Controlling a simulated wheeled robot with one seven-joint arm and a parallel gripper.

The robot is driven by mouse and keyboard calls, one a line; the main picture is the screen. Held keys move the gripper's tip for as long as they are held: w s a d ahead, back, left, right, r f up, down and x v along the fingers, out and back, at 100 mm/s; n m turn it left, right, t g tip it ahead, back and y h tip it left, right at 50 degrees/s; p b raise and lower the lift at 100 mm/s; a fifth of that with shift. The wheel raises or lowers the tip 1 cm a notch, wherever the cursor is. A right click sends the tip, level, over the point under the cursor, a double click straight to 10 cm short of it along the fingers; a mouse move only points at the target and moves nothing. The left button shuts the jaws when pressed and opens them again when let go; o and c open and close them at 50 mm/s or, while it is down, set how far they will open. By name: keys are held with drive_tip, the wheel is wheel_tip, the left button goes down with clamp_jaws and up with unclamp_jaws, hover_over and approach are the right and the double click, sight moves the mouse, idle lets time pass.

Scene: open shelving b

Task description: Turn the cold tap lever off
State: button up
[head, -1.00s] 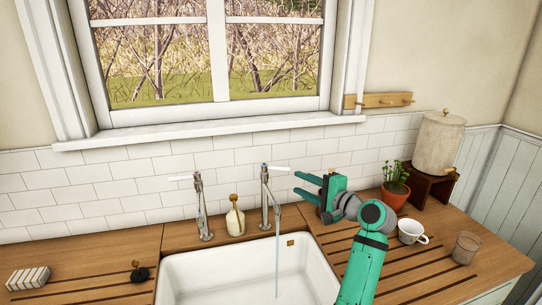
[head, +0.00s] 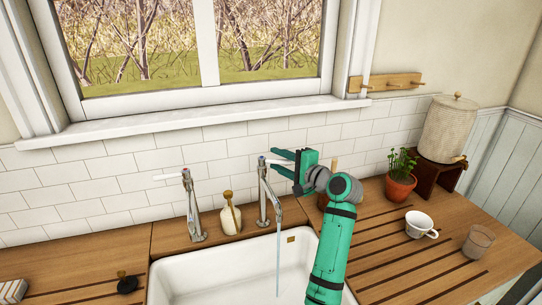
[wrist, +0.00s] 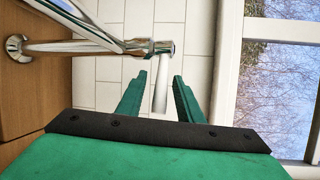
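The right-hand tap (head: 264,200) behind the sink is chrome, and a thin stream of water (head: 278,265) falls from its spout. Its white lever points right, towards my gripper. In the wrist view the lever (wrist: 160,92) lies between my two fingers, with a visible gap on each side. My gripper (head: 273,157) is open, and its green fingers reach left to the tap head; it also shows in the wrist view (wrist: 160,76). In the head view the fingers partly cover the lever. The left-hand tap (head: 192,210) has its lever pointing left, and no water shows from it.
The white sink (head: 190,272) lies below the taps. A soap bottle (head: 230,215) stands between them. A potted plant (head: 400,185), a white cup (head: 419,224) and a glass (head: 478,241) stand on the right worktop. The tiled wall (head: 110,187) is close behind the taps.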

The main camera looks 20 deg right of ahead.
drive_tip(key=shift+x, duration=0.8)
drive_tip(key=shift+c, duration=0.2)
